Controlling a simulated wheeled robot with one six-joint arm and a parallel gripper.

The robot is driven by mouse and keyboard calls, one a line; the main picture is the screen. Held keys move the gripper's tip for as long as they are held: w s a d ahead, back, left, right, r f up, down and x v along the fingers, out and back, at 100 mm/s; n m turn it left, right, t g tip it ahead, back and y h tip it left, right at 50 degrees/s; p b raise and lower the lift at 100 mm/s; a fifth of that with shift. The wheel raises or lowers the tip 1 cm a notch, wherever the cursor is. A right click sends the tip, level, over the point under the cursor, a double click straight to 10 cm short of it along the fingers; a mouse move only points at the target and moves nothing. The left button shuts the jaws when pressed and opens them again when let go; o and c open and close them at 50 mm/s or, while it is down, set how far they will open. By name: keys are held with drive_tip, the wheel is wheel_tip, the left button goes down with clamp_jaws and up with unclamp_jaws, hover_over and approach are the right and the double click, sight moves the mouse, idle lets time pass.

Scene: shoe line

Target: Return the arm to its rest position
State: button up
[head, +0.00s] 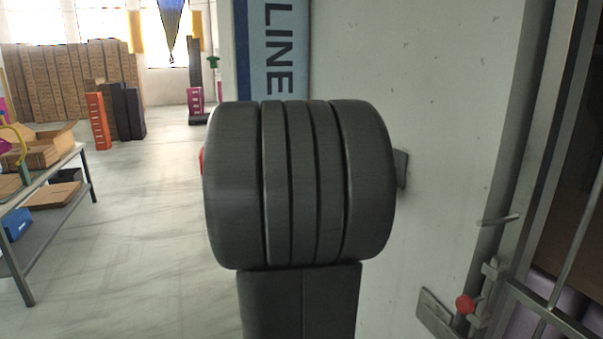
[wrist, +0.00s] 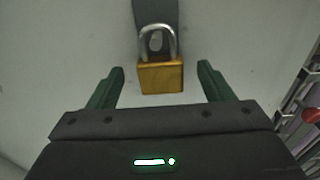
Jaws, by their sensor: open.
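My gripper (wrist: 161,72) shows in the wrist view with its two green fingers spread apart. A brass padlock (wrist: 160,80) with a steel shackle is between and just beyond the fingertips, with a visible gap on each side. Its shackle loops at a dark hasp or strap (wrist: 155,13) on a pale wall or panel. I cannot tell whether the shackle is locked. In the head view my own dark arm link fills the middle and hides my gripper and the padlock.
A pale panel (head: 440,110) stands close on the right, beside a metal frame with a red knob (head: 465,304). A shelf table (head: 62,165) with cardboard boxes is at the left. Stacked cartons (head: 60,80) line the back. The floor (head: 150,220) between is clear.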

drive_tip(key=shift+w+d+p, duration=0.2)
drive_tip(key=shift+d+p, duration=0.15)
drive_tip(key=shift+d, duration=0.25)
drive_tip(key=shift+f, duration=0.1)
drive_tip(key=r+b+v, duration=0.1)
drive_tip(key=b+v, duration=0.1)
drive_tip(key=v, duration=0.8)
drive_tip(key=shift+a+r+b, duration=0.15)
drive_tip(key=shift+a+b, duration=0.15)
idle(1.8)
